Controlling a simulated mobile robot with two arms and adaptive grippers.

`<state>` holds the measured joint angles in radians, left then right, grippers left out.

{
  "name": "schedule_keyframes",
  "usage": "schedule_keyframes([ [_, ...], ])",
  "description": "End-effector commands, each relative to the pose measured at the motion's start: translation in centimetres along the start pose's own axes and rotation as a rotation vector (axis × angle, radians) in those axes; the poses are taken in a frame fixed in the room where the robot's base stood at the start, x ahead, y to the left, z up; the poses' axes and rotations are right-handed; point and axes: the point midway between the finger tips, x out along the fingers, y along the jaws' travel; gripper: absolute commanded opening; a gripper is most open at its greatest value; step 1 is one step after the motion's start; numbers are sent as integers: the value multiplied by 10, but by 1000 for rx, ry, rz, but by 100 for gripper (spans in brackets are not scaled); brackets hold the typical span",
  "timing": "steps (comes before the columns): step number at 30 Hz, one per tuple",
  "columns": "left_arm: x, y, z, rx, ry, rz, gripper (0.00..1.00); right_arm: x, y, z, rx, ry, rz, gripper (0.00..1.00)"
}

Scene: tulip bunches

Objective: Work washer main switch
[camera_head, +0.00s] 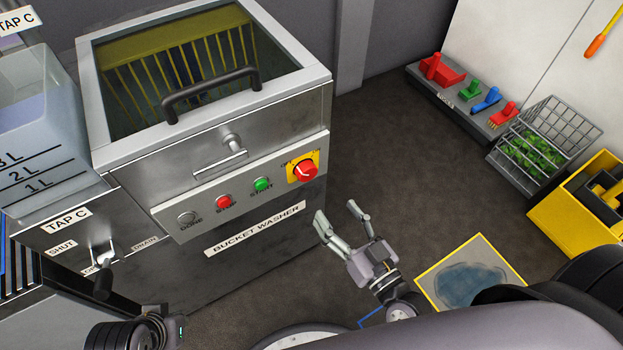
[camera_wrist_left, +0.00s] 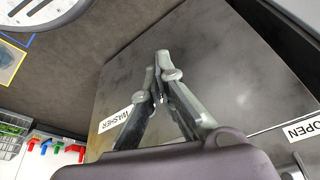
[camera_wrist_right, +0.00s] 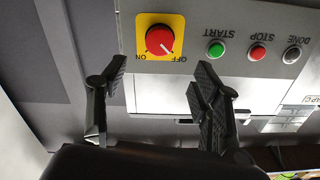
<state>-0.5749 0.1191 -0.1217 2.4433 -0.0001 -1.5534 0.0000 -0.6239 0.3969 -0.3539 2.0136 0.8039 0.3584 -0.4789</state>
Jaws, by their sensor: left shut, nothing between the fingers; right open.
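The washer main switch is a red round knob (camera_head: 303,170) on a yellow plate, at the right end of the bucket washer's (camera_head: 255,229) front panel. It also shows in the right wrist view (camera_wrist_right: 160,40), upside down, with ON and OFF labels. Its pale mark seems to point toward OFF. My right gripper (camera_head: 338,212) is open and empty, below and in front of the switch. In the right wrist view its fingers (camera_wrist_right: 160,76) stand apart, with the switch beyond the gap. My left gripper (camera_wrist_left: 162,58) is shut and empty near the washer's label; its fingers are outside the head view.
The panel also bears a green START button (camera_head: 262,184), a red STOP button (camera_head: 224,202) and a grey DONE lamp (camera_head: 187,218). A black lid handle (camera_head: 212,90) and a TAP C lever (camera_head: 103,262) stick out. A wire basket (camera_head: 545,145) and yellow crate (camera_head: 580,210) stand right.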

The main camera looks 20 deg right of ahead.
Motion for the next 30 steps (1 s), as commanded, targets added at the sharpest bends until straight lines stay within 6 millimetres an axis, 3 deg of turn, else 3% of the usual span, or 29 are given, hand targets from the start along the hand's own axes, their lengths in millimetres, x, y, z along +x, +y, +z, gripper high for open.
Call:
schedule_keyframes([
  [9,-7,0,1,-1,6,-1,0,71,0,0,0,4,2,59],
  [15,-6,0,1,-1,6,-1,0,100,0,1,0,1,1,59],
  [21,-5,0,1,-1,6,-1,0,112,0,1,0,-1,0,59],
  [30,-5,0,2,-1,5,-1,0,113,0,1,-1,-1,0,56],
])
